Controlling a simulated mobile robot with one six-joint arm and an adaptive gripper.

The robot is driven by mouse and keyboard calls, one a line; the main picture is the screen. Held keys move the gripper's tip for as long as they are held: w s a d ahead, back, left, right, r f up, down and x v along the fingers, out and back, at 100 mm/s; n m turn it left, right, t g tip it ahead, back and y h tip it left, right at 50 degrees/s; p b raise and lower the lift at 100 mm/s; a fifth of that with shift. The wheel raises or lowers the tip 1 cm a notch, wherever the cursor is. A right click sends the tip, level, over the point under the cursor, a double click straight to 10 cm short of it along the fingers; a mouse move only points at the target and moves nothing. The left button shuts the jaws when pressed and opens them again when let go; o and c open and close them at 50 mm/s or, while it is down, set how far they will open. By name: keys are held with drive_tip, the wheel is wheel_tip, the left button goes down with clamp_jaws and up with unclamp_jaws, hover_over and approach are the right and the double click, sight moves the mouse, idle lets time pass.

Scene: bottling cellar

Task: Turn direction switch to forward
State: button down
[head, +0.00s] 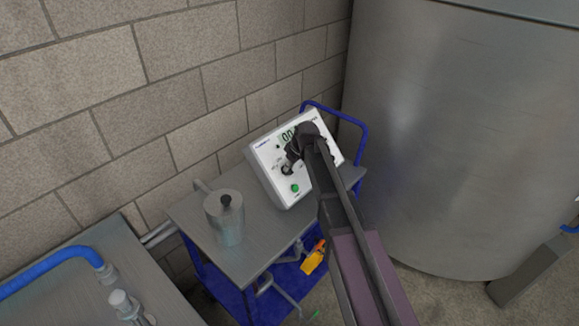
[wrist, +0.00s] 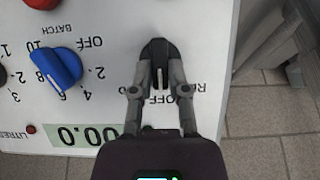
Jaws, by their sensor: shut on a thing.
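The direction switch (wrist: 157,48) is a black knob with a white pointer line on a white control panel (head: 263,154). In the wrist view, which shows the lettering upside down, the pointer faces the OFF label. My gripper (wrist: 161,72) is shut on the switch, one finger on each side. In the head view my gripper (head: 289,160) is at the panel's left part and hides much of its face.
A blue batch knob (wrist: 57,68) and a digital display (wrist: 85,135) are near the switch. A green button (head: 295,188) is low on the panel. A metal jug (head: 225,216) stands on the cart top (head: 262,232). A large steel tank (head: 440,140) stands right.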

drive_tip(key=shift+m, duration=0.4)
drive_tip(key=m, duration=0.1)
drive_tip(key=m+g+y+b, duration=0.1)
drive_tip(key=m, duration=0.1)
drive_tip(key=shift+w+d+f+g+y, duration=0.15)
drive_tip(key=shift+d+g+y, duration=0.05)
drive_tip(key=shift+g+y, duration=0.1)
drive_tip(key=shift+d+m+g+y+b, duration=0.1)
drive_tip(key=shift+m+g+y+b, duration=0.2)
drive_tip(key=shift+m, duration=0.6)
drive_tip(key=shift+d+m+g+y+b, duration=0.1)
drive_tip(key=shift+m+y+b, duration=0.15)
drive_tip(key=shift+m+y, duration=0.45)
drive_tip(key=shift+m, duration=0.3)
drive_tip(key=c, duration=0.6)
unclamp_jaws()
drive_tip(key=shift+a+h, duration=0.1)
drive_tip(key=shift+h, duration=0.2)
